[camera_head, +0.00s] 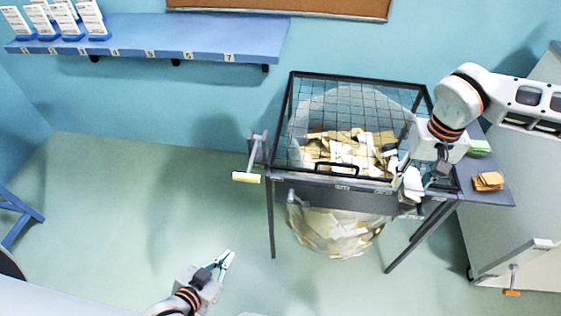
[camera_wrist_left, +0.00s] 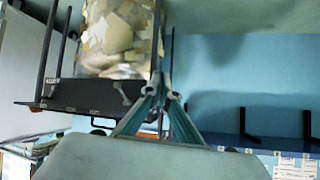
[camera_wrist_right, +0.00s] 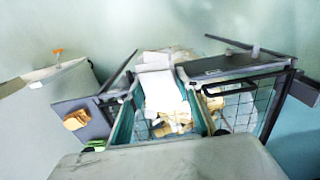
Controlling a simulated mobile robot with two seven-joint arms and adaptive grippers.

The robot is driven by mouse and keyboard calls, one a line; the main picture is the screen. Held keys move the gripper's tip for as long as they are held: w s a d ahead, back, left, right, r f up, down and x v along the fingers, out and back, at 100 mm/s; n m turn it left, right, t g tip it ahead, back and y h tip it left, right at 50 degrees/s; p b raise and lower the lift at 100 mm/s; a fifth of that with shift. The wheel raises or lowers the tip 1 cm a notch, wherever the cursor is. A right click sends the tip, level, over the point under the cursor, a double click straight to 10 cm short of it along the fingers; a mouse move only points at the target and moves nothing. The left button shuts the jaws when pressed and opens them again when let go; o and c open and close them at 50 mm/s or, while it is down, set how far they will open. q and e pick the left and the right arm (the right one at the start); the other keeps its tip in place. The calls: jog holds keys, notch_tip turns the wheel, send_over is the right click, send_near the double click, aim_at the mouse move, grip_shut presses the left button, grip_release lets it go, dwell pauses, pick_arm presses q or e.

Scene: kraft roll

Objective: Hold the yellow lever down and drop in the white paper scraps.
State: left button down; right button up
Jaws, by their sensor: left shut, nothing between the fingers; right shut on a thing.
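The yellow lever (camera_head: 246,177) sticks out at the left side of a dark-framed stand (camera_head: 272,215). My left gripper (camera_head: 229,256) is shut and empty, low in front of the stand and apart from the lever. Its closed fingertips (camera_wrist_left: 165,82) show in the left wrist view. My right gripper (camera_head: 411,190) is shut on white paper scraps (camera_head: 413,182) at the stand's front right corner. The white scraps (camera_wrist_right: 160,88) also show between its fingers in the right wrist view. A clear bag (camera_head: 335,232) of tan and white scraps hangs in the stand, under a wire mesh lid (camera_head: 345,100) with a black handle.
A side shelf (camera_head: 505,194) at the stand's right holds orange-brown scraps (camera_head: 488,181) and green scraps (camera_head: 478,147). A pale cabinet (camera_head: 530,205) stands further right. A blue numbered wall shelf (camera_head: 200,35) is at the back left.

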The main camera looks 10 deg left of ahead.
pick_arm(q)
jog(key=c, duration=2.1)
grip_release()
jog(key=shift+w, duration=0.15)
jog(key=n+g, duration=0.5)
jog(key=g, duration=0.1)
send_near(249, 165)
jog(key=shift+x, duration=4.05)
grip_shut()
